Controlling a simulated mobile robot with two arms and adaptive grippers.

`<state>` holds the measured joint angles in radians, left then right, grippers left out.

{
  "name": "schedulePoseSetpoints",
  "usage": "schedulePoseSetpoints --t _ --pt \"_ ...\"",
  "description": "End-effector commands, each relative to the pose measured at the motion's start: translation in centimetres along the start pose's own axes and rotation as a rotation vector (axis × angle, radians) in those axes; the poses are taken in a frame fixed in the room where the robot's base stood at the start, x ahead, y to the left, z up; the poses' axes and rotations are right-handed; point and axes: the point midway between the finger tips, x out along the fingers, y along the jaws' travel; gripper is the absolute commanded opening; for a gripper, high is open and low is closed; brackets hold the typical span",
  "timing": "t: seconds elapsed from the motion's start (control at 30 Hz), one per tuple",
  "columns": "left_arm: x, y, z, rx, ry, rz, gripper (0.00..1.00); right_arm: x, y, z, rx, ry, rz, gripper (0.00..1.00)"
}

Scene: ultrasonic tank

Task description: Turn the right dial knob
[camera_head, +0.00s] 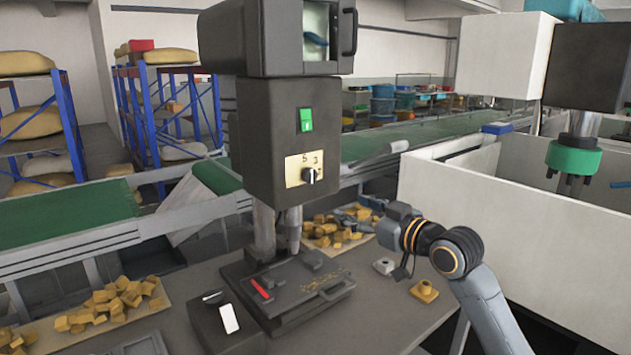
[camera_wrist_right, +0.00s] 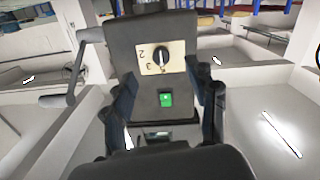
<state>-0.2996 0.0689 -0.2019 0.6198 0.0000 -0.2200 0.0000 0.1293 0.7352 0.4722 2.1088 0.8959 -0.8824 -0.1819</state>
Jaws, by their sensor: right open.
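A black dial knob (camera_head: 309,175) with a white pointer sits on a cream numbered plate on the front of the dark machine head (camera_head: 260,140). A green switch (camera_head: 305,120) is above it. In the right wrist view the knob (camera_wrist_right: 160,58) shows, with the green switch (camera_wrist_right: 165,99) below it in that picture. My right gripper (camera_head: 352,213) is open, below and to the right of the knob, apart from it. Its fingers (camera_wrist_right: 163,88) flank the machine head in the wrist view. Another knob (camera_head: 212,296) is on a low box at lower left. My left gripper is not in view.
A dark base plate (camera_head: 300,295) with a red piece lies under the spindle. Trays of yellow pieces (camera_head: 340,240) are behind it and at left (camera_head: 108,305). A white-walled tank (camera_head: 480,215) stands at right. Bare table lies in front.

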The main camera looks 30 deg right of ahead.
Motion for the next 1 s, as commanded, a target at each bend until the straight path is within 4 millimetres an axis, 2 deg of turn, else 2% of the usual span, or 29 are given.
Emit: schedulePoseSetpoints --t 0.03,0.1,0.27,0.7,0.83,1.0 --pt "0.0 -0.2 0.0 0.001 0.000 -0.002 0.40 -0.3 0.5 -1.4 -0.006 0.030 0.003 0.58" --pt "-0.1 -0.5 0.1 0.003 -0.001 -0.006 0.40 -0.4 0.9 -2.6 -0.008 0.054 0.004 0.58" --pt "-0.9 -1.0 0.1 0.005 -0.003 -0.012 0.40 0.9 1.1 -3.2 -0.005 0.061 0.004 0.58" --pt "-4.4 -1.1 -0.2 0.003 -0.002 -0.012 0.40 9.9 1.0 -3.7 -0.003 0.059 0.004 0.58" --pt "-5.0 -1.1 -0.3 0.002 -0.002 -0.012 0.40 11.7 1.0 -3.6 -0.005 0.057 0.004 0.58" --pt "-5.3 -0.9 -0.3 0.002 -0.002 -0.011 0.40 12.9 0.9 -3.5 -0.006 0.056 0.004 0.58"
